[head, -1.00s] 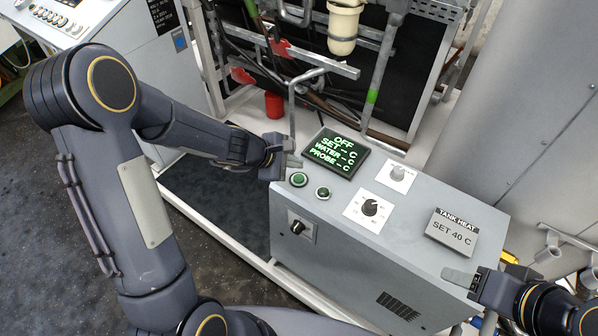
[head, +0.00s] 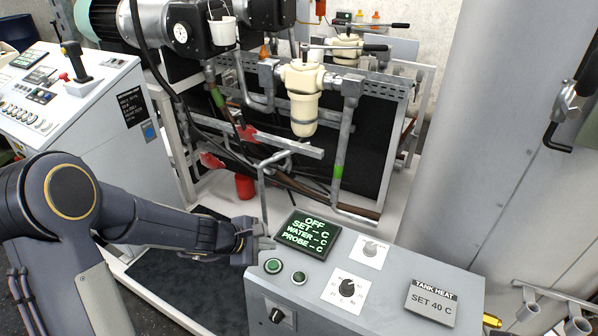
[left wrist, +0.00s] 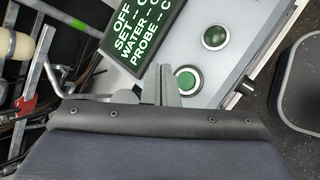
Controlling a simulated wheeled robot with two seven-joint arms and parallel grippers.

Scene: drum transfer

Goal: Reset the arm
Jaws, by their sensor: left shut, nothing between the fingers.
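My left gripper (head: 262,244) is shut and empty, held at the left back corner of the grey tank heat box (head: 395,318). Its fingers also show in the left wrist view (left wrist: 164,84), beside a green button (left wrist: 187,80). Whether they touch the box cannot be told. The box's display (head: 307,235) reads OFF, with SET, WATER and PROBE showing dashes. Two green buttons (head: 273,266) sit in front of the display. A plate (head: 431,301) reads TANK HEAT, SET 40 C. My right gripper is out of view.
A pipe frame with a cream filter housing (head: 303,98) stands behind the box. A white control console (head: 60,90) with a joystick is at the left. A large grey tank (head: 500,150) rises at the right. A red cup (head: 245,186) stands on the frame's base.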

